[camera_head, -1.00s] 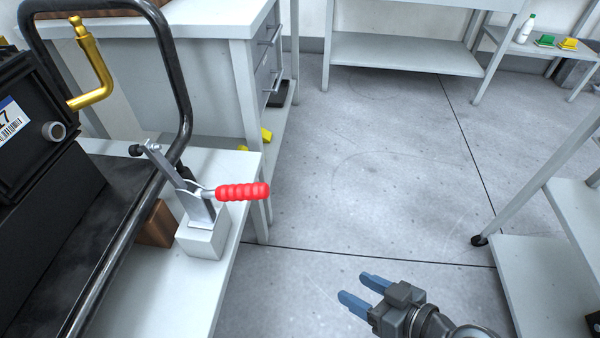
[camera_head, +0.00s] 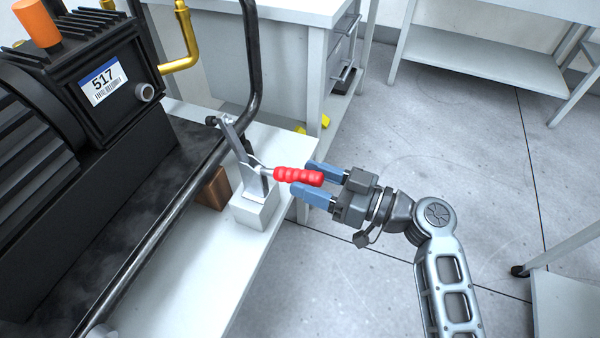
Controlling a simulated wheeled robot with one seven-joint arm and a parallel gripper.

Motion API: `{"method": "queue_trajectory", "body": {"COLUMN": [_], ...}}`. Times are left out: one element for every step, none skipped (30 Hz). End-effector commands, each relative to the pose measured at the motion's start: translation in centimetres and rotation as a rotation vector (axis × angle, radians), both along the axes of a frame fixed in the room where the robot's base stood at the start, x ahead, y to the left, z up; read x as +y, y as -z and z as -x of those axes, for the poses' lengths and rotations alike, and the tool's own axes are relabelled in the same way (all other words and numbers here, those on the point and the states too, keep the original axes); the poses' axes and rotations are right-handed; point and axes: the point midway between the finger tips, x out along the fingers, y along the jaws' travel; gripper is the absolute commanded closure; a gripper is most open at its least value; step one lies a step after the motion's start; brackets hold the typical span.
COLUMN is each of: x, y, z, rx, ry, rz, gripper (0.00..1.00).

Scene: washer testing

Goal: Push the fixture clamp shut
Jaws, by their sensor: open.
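The fixture clamp (camera_head: 243,155) is a metal toggle clamp on a light grey block (camera_head: 254,206) at the bench edge. Its red handle (camera_head: 298,176) points out to the right, roughly level, and its metal arm slants up to the left. My gripper (camera_head: 307,180) is at the outer end of the red handle, coming from the right. Its two blue fingers are open, one on the far side and one on the near side of the handle tip. I cannot tell whether either finger touches the handle.
A black machine (camera_head: 75,110) labelled 517, with a black tube frame (camera_head: 165,200), fills the left. The white bench (camera_head: 250,268) ends just right of the clamp. A grey cabinet (camera_head: 320,80) stands behind. Open floor (camera_head: 440,150) lies to the right.

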Motion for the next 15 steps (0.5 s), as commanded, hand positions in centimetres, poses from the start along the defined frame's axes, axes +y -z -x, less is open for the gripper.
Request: {"method": "queue_trajectory", "body": {"x": [0.7, 1.1, 1.4, 1.7, 1.9, 2.1, 2.2, 2.3, 2.4, 2.5, 2.5, 2.5, 2.5, 2.5, 2.5], "y": [0.0, 0.0, 0.0, 0.0, 0.0, 0.0, 0.1, 0.1, 0.1, 0.1, 0.1, 0.1, 0.1, 0.1, 0.1], "z": [-0.2, -0.4, -0.6, -0.7, -0.8, -0.9, -0.9, -1.0, -1.0, -1.0, -1.0, -1.0, -1.0, -1.0, -1.0], "rx": [0.001, 0.001, 0.000, 0.000, 0.000, 0.001, 0.001, 0.002, 0.002, 0.002, 0.002, 0.002, 0.002, 0.002, 0.002], "ry": [-0.002, -0.002, -0.001, -0.001, -0.001, -0.001, 0.000, 0.000, 0.001, 0.001, 0.001, 0.001, 0.001, 0.001, 0.001], "rz": [0.000, 0.000, 0.001, 0.001, 0.001, 0.002, 0.002, 0.001, 0.002, 0.002, 0.002, 0.002, 0.002, 0.002, 0.002], "gripper": [0.43, 0.43, 0.43, 0.43, 0.43, 0.43, 0.43, 0.43, 0.43, 0.43, 0.43, 0.43, 0.43, 0.43, 0.43]}}
